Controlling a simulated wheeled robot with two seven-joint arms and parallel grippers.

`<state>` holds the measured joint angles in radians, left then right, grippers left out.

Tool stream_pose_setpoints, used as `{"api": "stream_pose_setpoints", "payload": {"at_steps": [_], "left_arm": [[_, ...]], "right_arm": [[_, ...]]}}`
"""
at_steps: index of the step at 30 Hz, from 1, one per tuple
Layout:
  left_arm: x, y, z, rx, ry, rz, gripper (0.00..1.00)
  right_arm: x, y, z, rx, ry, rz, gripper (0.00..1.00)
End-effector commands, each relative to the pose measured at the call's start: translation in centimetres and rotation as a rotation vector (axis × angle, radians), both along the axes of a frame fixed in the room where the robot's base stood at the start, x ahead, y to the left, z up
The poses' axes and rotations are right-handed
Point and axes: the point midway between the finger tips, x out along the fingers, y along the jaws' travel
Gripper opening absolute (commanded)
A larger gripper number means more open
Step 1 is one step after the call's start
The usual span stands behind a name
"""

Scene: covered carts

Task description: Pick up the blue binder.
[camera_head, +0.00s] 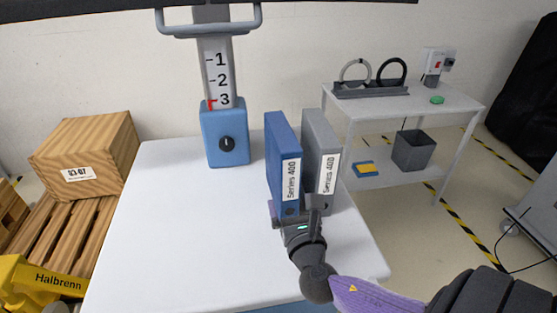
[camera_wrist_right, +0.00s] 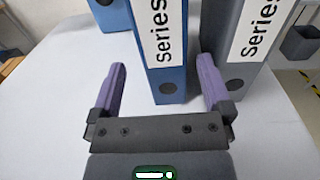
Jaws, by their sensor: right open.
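The blue binder (camera_head: 276,147) stands upright on the white table, its spine label "Series 400" facing me. A grey binder (camera_head: 319,134) with the same label stands upright close to its right. My right gripper (camera_head: 294,208) is at the front of the binders, low near the table. In the right wrist view my right gripper (camera_wrist_right: 161,80) is open. The blue binder's spine (camera_wrist_right: 168,80) shows between its two purple fingers, and the right finger overlaps the front of the grey binder (camera_wrist_right: 232,80). I cannot tell whether either finger touches a binder. My left gripper is not in view.
The white table (camera_head: 170,220) is clear on its left side. A blue device with a numbered column (camera_head: 226,135) stands at its back. A wooden crate (camera_head: 85,150) is at left. A grey shelf cart (camera_head: 440,115) with a bin (camera_head: 413,151) stands at right.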

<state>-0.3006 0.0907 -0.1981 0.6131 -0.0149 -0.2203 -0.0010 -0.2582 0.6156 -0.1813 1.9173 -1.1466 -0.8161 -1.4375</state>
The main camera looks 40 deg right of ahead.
Motion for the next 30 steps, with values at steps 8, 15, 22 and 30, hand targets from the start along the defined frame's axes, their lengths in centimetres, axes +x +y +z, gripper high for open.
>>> {"api": "stream_pose_setpoints", "payload": {"at_steps": [8, 15, 22, 30], "left_arm": [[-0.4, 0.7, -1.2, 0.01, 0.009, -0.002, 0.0], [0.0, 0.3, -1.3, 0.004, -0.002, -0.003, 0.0], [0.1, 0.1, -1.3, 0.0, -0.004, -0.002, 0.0], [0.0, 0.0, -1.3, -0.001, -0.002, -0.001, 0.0]], "right_arm": [[4.3, -2.7, -0.2, -0.002, -0.002, -0.001, 1.0], [5.8, -3.4, -0.1, 0.0, 0.001, 0.0, 1.0], [5.8, -3.4, -0.1, 0.0, 0.001, 0.0, 0.72], [5.7, -3.4, -0.1, 0.0, 0.001, 0.0, 0.15]]}}
